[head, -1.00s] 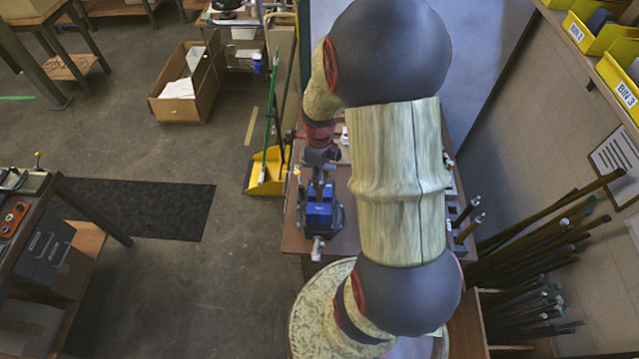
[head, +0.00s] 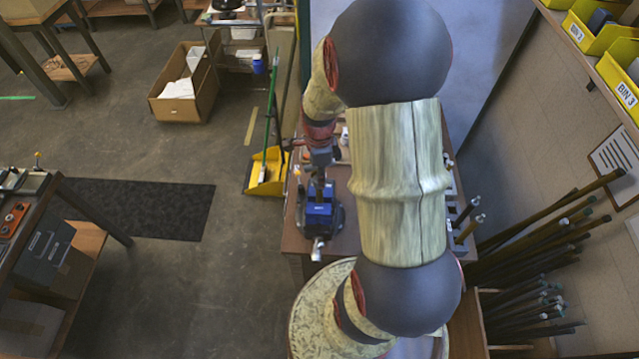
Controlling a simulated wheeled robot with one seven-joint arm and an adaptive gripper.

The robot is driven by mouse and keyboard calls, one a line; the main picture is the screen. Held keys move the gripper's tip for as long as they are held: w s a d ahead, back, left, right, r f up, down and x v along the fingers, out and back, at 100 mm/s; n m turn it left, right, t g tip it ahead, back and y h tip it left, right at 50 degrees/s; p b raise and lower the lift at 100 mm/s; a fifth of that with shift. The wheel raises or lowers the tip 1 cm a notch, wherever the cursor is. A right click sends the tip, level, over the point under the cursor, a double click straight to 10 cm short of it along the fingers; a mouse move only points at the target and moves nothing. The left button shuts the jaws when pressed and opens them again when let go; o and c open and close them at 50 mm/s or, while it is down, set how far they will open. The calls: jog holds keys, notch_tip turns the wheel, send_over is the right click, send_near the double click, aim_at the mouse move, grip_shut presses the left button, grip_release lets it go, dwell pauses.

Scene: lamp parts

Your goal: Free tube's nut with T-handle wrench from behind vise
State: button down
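The blue vise (head: 320,207) stands on the brown workbench (head: 293,232), left of my large arm links. Its pale handle end points toward the bottom of the picture. My gripper (head: 319,168) is small in this view, just above the vise in the picture, below the red part of my wrist. A dark, upright shape between the gripper and the vise may be my fingers or the tube; I cannot tell which. The nut and the T-handle wrench cannot be made out. Whether my gripper is open or holds something does not show.
Dark rods (head: 540,235) lean at the right, by the wall. A yellow dustpan (head: 266,172) with a green-handled broom stands left of the bench. A cardboard box (head: 186,84) and a black mat (head: 140,208) lie on open floor. Yellow bins (head: 600,32) sit upper right.

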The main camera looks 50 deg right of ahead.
jog(key=shift+n, duration=1.7)
jog(key=n, duration=0.3)
jog(key=shift+n, duration=0.3)
jog(key=shift+n, duration=1.7)
